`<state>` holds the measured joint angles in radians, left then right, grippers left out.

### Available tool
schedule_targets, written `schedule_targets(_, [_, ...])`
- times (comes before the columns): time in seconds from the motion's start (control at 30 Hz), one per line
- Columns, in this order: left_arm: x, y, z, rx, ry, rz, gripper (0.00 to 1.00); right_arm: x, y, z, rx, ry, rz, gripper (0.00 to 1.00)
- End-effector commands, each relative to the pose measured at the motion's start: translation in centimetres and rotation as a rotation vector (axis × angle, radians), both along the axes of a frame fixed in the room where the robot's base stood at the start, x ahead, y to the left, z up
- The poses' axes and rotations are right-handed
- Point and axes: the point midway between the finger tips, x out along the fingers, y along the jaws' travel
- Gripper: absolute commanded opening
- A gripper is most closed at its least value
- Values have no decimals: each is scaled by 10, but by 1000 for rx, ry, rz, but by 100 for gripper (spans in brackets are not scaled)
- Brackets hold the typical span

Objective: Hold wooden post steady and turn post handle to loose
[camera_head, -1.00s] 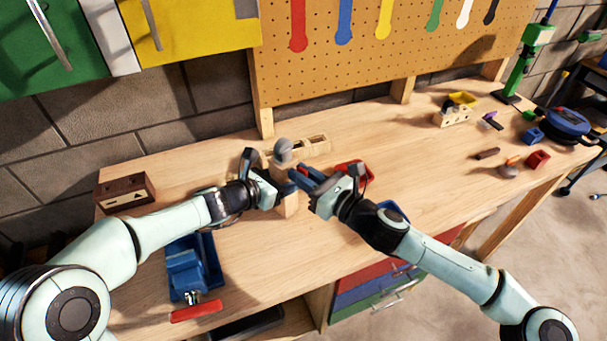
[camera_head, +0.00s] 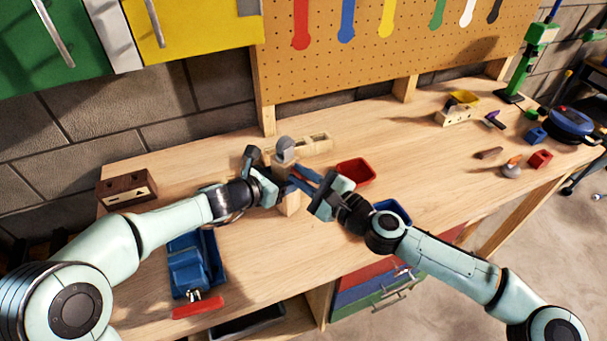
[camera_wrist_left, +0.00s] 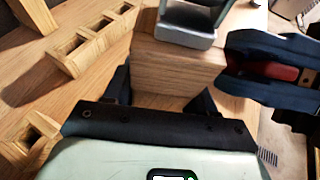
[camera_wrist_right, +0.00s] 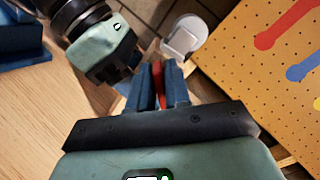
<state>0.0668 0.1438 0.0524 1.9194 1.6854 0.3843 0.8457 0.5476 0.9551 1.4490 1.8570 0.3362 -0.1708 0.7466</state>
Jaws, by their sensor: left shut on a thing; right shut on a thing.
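The wooden post (camera_head: 290,203) stands on the bench in the middle of the head view, with a grey metal part (camera_head: 285,147) on top. My left gripper (camera_head: 276,184) is shut on the post; the left wrist view shows the wooden block (camera_wrist_left: 178,72) between its fingers. My right gripper (camera_head: 297,178) comes in from the right with blue fingers. In the right wrist view its fingers (camera_wrist_right: 157,80) are shut on a red handle (camera_wrist_right: 158,84). The red handle also shows between the fingers in the left wrist view (camera_wrist_left: 275,70). The handle's joint with the post is hidden.
A wooden block with square holes (camera_head: 316,143) lies behind the post. A red bin (camera_head: 356,171) and a blue bin (camera_head: 392,211) sit to the right. A blue vise (camera_head: 190,268) is at the front left. A brown box (camera_head: 126,189) stands at the back left.

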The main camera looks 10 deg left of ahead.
Motion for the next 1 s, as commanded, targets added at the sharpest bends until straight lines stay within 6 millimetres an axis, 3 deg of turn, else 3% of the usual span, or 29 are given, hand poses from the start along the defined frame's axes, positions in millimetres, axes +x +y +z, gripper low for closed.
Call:
schedule_targets(0.6, [1,2,0,0,0,6,14,-3,2,-6,-289,-479,1,0])
schedule_targets(1.0, [1,3,0,1,1,6,14,-3,2,-8,-394,-654,1,0])
